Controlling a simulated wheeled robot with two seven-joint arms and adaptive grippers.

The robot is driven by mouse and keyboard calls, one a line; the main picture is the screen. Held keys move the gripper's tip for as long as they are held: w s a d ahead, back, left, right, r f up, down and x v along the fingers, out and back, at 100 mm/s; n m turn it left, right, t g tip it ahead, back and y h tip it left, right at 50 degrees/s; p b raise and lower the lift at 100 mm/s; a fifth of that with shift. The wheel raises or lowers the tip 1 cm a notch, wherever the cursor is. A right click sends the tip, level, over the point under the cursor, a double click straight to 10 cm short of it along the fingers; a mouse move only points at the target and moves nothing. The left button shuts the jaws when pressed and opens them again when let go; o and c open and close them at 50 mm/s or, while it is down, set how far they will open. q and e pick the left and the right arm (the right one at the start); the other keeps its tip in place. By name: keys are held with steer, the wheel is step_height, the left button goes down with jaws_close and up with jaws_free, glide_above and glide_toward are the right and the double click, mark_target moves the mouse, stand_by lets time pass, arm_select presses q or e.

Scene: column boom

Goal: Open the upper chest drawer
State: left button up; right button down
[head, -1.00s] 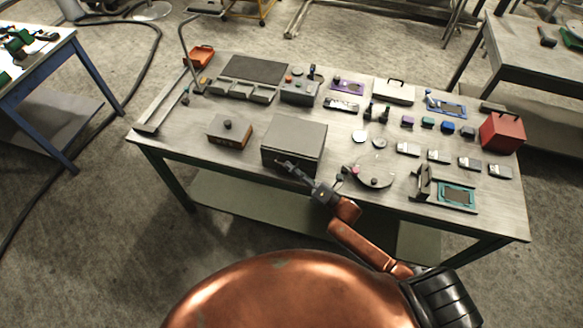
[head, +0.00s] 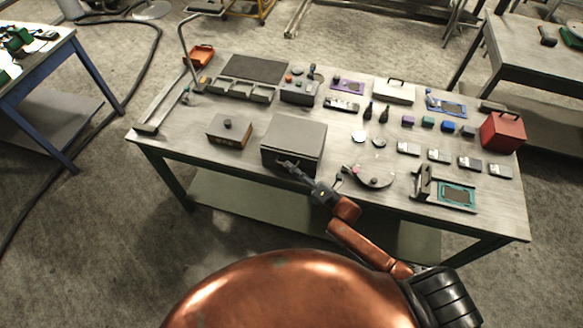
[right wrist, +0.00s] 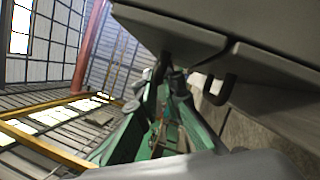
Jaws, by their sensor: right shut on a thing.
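The chest (head: 294,135) is a grey box near the front edge of the workbench. My right gripper (head: 284,164) reaches its front face from the lower right and is shut on the upper drawer's handle, which the fingers mostly hide. In the right wrist view the upper drawer's front (right wrist: 165,32) is at the top, with the dark fingers (right wrist: 165,78) just below it. A second panel, the lower drawer's front (right wrist: 275,75), has a free dark hook-shaped handle (right wrist: 222,90). I cannot tell how far the upper drawer stands out. My left gripper is out of view.
A brown box with a knob (head: 229,132) stands left of the chest. A round dial plate (head: 374,178) lies close on its right, and a teal-framed device (head: 456,195) is further right. The workbench (head: 185,150) has a bare strip along its front left.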

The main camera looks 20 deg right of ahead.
steer(key=s+a+p, duration=0.2)
steer(key=s+a, duration=0.4)
steer(key=s, duration=0.4)
steer(key=shift+a, duration=0.35)
steer(key=c, duration=2.3)
jaws_free()
steer(key=shift+c, duration=0.2)
steer(key=v, duration=1.2)
